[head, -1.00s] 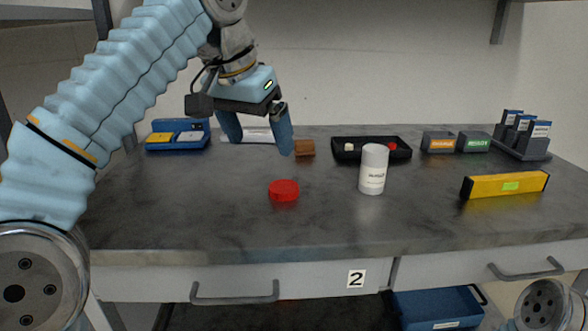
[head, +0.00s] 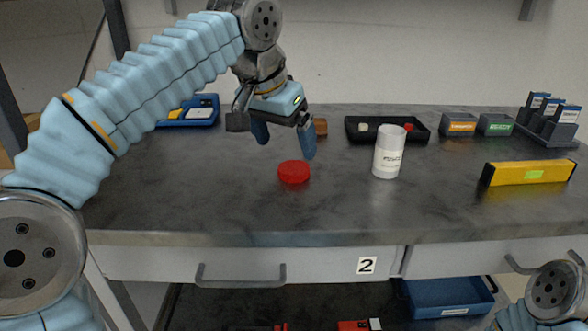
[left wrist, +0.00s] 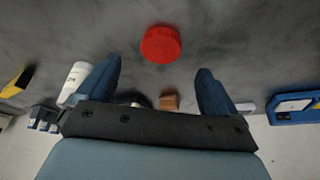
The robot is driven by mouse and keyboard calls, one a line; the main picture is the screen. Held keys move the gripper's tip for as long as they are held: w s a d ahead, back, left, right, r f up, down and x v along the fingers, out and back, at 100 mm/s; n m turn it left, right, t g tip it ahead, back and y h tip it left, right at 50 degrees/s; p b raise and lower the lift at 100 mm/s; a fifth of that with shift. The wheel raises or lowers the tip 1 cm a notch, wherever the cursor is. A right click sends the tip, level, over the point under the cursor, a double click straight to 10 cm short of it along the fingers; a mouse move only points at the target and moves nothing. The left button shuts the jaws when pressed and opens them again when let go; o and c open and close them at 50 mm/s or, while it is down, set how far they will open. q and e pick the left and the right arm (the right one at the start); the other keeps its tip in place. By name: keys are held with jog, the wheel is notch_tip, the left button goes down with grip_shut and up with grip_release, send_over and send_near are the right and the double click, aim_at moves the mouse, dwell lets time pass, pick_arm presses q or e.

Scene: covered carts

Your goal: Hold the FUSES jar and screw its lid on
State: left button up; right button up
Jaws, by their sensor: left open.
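The white jar (head: 389,151) stands upright on the grey worktop, with a label too small to read fully; it also shows in the left wrist view (left wrist: 75,80). The red lid (head: 294,172) lies flat on the worktop to the left of the jar, apart from it. In the left wrist view the lid (left wrist: 161,44) shows beyond the fingertips, roughly centred between them. My left gripper (head: 287,148) is open and empty, above and slightly behind the lid. My right gripper is out of view; only part of my right arm shows at the lower right.
Behind stand a black tray (head: 362,139) with small items, a brown block (head: 320,127), a blue case (head: 199,115) and two labelled bins (head: 459,125). A yellow bar (head: 530,172) lies right of the jar. The worktop's front strip is clear.

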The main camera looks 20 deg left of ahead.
aim_at(293, 167)
pick_arm(q)
jog(key=shift+w+d+f, duration=0.1)
jog(key=shift+w+f, duration=0.15)
jog(key=shift+f, duration=0.4)
jog(key=shift+x, duration=2.6)
jog(key=c, duration=1.1)
jog(key=shift+r, duration=0.1)
